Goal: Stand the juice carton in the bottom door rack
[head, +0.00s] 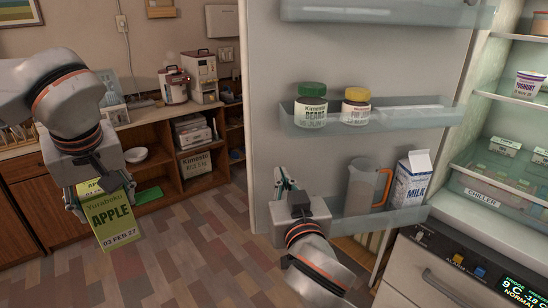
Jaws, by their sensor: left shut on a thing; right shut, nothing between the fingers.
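The green apple juice carton (112,218) is held by my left gripper (102,200) at the left of the head view, in the air in front of the wooden counter. It is slightly tilted, and the gripper hides part of its top. The bottom door rack (398,217) is on the open fridge door, holding a jug with an orange handle (361,186) and a milk carton (411,180). My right gripper (285,180) is shut and empty at the left end of this rack. It hides that part of the rack, and I cannot tell whether it touches it.
The upper door rack (390,117) holds a green-lidded jar (311,105) and a yellow-lidded jar (355,106). The open fridge with its chiller drawer (488,194) is at the right. The counter (140,117) stands at the back left. Open floor lies between counter and door.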

